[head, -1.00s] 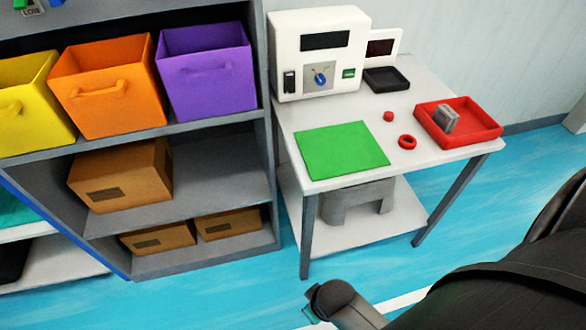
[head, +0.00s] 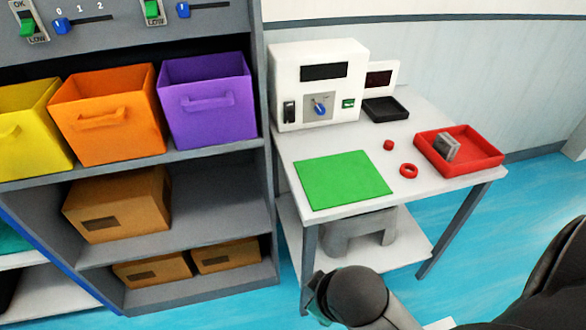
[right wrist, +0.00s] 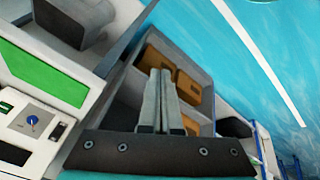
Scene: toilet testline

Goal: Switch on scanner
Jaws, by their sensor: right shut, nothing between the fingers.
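The scanner is a white box (head: 345,85) at the back left of the white table in the head view. Its front has a dark display (head: 324,72), a blue knob (head: 319,109) on a grey plate, a black rocker switch (head: 289,111) at left and a small green element (head: 348,103) at right. The scanner's front also shows at lower left in the right wrist view, with the blue knob (right wrist: 33,120). My right gripper (right wrist: 160,72) is shut and empty, apart from the scanner. In the head view my right arm shows in front of the table. My left gripper is out of view.
On the table (head: 431,110) are a green mat (head: 343,180), a black tray (head: 386,109), a red ring (head: 408,170), a small red piece (head: 389,145) and a red tray (head: 480,158) holding a grey item. Left stands a shelf with coloured bins and a switch panel (head: 120,20).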

